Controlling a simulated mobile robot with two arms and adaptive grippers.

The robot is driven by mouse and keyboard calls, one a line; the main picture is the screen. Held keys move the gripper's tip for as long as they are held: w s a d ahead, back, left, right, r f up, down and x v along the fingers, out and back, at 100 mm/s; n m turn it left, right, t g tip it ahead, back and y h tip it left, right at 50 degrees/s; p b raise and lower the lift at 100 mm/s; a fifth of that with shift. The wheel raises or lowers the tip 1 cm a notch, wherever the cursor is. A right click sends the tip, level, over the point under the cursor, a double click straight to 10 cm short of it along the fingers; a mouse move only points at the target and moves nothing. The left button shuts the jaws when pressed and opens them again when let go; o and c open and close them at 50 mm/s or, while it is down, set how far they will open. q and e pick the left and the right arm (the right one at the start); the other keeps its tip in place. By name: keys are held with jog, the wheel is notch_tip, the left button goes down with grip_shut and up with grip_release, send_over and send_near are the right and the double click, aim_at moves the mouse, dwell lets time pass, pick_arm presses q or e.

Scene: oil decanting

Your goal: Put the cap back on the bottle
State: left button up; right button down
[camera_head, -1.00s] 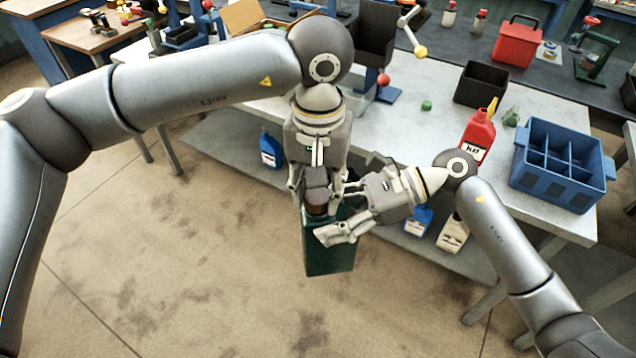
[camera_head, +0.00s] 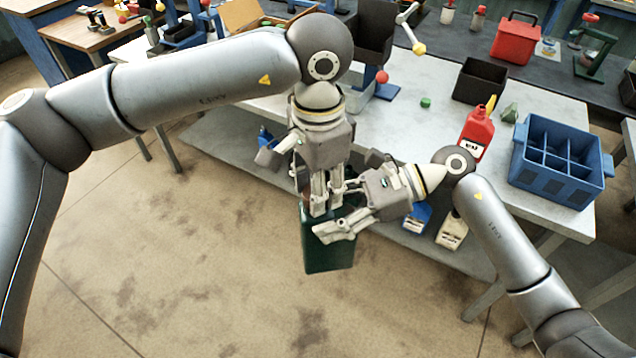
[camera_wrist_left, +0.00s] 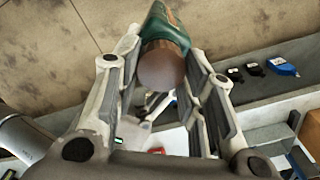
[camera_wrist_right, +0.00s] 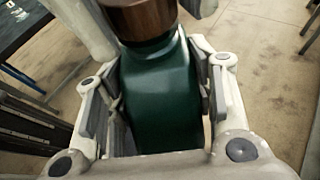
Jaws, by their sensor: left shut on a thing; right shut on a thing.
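A dark green bottle (camera_head: 328,248) is upright in front of the table. My right gripper (camera_head: 336,224) is shut on its body from the right; the right wrist view shows the bottle (camera_wrist_right: 160,95) between the fingers. A brown round cap (camera_wrist_right: 140,18) is at the top of the bottle's neck in that view, and I cannot tell how firmly it sits. My left gripper (camera_head: 325,200) points down from above and is shut on the cap, which shows between its fingers in the left wrist view (camera_wrist_left: 161,68). In the head view the left fingers mostly hide the cap.
The pale table (camera_head: 440,135) behind holds a red oil jug (camera_head: 476,133), a blue divided crate (camera_head: 560,165), a black bin (camera_head: 480,80) and a small green piece (camera_head: 425,102). Jugs stand on its lower shelf, including a blue one (camera_head: 416,217). The floor in front is clear.

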pick_arm(q)
jog(key=o, duration=0.7)
jog(key=shift+r, duration=2.3)
jog(key=shift+c, duration=0.2)
